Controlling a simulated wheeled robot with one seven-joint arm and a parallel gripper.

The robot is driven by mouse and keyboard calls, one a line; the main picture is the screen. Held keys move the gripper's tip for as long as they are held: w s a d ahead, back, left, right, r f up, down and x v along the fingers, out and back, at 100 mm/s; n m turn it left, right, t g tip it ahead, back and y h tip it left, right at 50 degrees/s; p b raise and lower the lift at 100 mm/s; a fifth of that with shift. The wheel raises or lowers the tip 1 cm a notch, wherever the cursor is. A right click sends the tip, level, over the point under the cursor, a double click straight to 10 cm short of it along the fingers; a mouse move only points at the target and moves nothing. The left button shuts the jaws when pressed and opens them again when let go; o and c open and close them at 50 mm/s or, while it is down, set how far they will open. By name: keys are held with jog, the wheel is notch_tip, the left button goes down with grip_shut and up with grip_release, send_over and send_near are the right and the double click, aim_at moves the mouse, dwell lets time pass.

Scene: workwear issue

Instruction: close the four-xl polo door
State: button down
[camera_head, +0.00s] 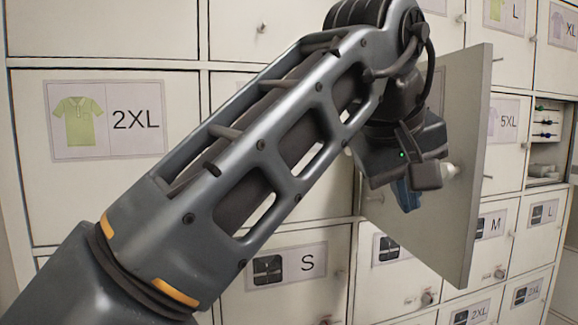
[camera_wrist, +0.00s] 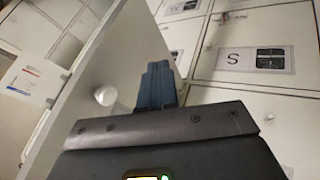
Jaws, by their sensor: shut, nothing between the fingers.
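A grey-white locker door (camera_head: 462,110) stands swung out from the wall at the right of the head view. Its label does not show, so its size cannot be read. A round white knob (camera_wrist: 105,95) is on the face toward my gripper; it also shows in the head view (camera_head: 451,171). My gripper (camera_head: 408,198) is shut and empty, on the left side of this door, beside the knob. Its blue fingers (camera_wrist: 158,84) point past the knob along the door face. I cannot tell whether they touch the door. My arm hides the lockers behind it.
Shut doors surround it: 2XL polo (camera_head: 108,120) at left, 5XL (camera_head: 508,122) at right, S (camera_head: 305,264) and M (camera_head: 490,224) below. An open compartment (camera_head: 548,142) with small coloured items is at far right. A sheet with red and blue print (camera_wrist: 28,76) shows at left.

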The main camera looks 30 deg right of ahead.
aim_at(436, 224)
jog(key=d, duration=0.1)
jog(key=d+f, duration=0.1)
jog(key=d, duration=0.1)
jog(key=s+d+f, duration=0.1)
jog(key=shift+d+p, duration=0.15)
jog(key=shift+p, duration=0.15)
jog(key=shift+s+d, duration=0.1)
jog(key=shift+d, duration=0.35)
